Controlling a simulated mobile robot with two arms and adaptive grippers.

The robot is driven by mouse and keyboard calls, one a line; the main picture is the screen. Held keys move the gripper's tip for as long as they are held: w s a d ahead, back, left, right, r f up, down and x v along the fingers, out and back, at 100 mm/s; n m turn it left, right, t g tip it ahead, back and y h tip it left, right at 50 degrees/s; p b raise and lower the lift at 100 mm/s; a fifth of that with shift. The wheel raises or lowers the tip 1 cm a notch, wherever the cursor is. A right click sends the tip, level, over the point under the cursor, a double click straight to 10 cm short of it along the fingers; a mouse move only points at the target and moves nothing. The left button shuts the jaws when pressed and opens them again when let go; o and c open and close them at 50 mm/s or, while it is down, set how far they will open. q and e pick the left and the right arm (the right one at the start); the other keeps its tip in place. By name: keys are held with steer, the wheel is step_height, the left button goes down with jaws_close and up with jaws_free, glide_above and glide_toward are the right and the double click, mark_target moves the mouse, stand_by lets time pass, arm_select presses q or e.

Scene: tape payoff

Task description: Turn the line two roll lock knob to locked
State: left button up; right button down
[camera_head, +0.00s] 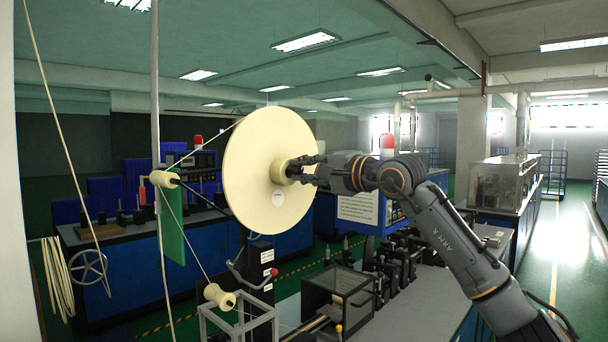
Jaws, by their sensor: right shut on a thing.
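A large cream tape roll (245,170) stands upright on its side in the middle of the view, its flat face turned toward the right. At its hub is a cream lock knob (279,170). My right gripper (292,170) reaches in from the right, level with the hub, and is shut on the knob. The fingers hide part of the knob, and I cannot read its lock position. My left gripper is not in view.
Tape runs from the roll over a guide spool (163,178) and a lower spool (219,296). A clear-sided box (338,292) and black fixtures stand on the bench below. A white sign (358,208) is behind my right arm. A handwheel (89,268) is at left.

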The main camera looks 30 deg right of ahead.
steer(key=m+b, duration=0.1)
steer(key=m, duration=0.4)
steer(key=shift+m, duration=0.3)
steer(key=m, duration=0.5)
steer(key=shift+b, duration=0.3)
steer(key=shift+m, duration=0.4)
steer(key=c, duration=1.2)
jaws_free()
steer(key=v, duration=1.2)
steer(key=shift+d, duration=0.1)
steer(key=shift+w, duration=0.1)
